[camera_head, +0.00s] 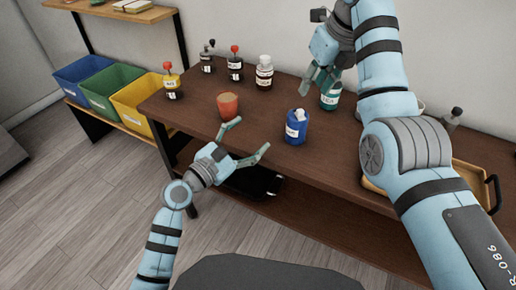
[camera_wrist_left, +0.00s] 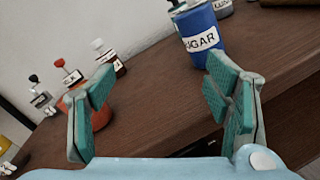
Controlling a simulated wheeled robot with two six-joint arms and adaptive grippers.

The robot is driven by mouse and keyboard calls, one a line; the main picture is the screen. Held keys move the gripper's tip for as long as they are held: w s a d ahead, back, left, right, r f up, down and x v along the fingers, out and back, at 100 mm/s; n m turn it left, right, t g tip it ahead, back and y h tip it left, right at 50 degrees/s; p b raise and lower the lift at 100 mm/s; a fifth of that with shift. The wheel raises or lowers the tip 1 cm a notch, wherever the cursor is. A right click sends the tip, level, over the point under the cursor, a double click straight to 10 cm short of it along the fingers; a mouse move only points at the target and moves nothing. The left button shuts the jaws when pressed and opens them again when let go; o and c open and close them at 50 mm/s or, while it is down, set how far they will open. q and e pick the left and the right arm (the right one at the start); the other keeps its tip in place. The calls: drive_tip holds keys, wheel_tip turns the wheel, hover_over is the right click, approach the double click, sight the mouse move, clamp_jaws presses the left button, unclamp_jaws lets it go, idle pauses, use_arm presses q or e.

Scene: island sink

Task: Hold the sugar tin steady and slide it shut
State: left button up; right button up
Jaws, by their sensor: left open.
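The blue sugar tin (camera_head: 294,131) stands upright on the brown table, with something whitish at its top; I cannot tell how its lid sits. In the left wrist view the tin (camera_wrist_left: 201,38) shows its SUGAR label, ahead and right of centre, its top cut off by the picture edge. My left gripper (camera_head: 250,137) is open and empty at the table's front edge, left of the tin and apart from it. My right gripper (camera_head: 317,82) is behind and above the tin, beside a green labelled container (camera_head: 330,98). Whether its fingers are shut or touch that container is unclear.
An orange cup (camera_head: 228,106) stands just beyond my left gripper. Several small labelled bottles, one a brown bottle (camera_head: 264,74), line the back. A yellow-brown tray (camera_head: 469,184) lies at the right, partly behind my right arm. Bare tabletop surrounds the tin.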

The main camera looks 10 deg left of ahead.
sight(290, 131)
use_arm(q)
drive_tip(key=s+d+f+n+g+h, duration=0.1)
drive_tip(key=s+d+f+n+h, duration=0.1)
drive_tip(key=s+d+n, duration=0.15)
drive_tip(key=shift+n, duration=0.35)
drive_tip(key=x, duration=1.4)
drive_tip(key=shift+w+d+f, duration=0.1)
drive_tip(key=shift+w, duration=0.25)
drive_tip(key=c, duration=1.3)
drive_tip(key=shift+c, duration=0.2)
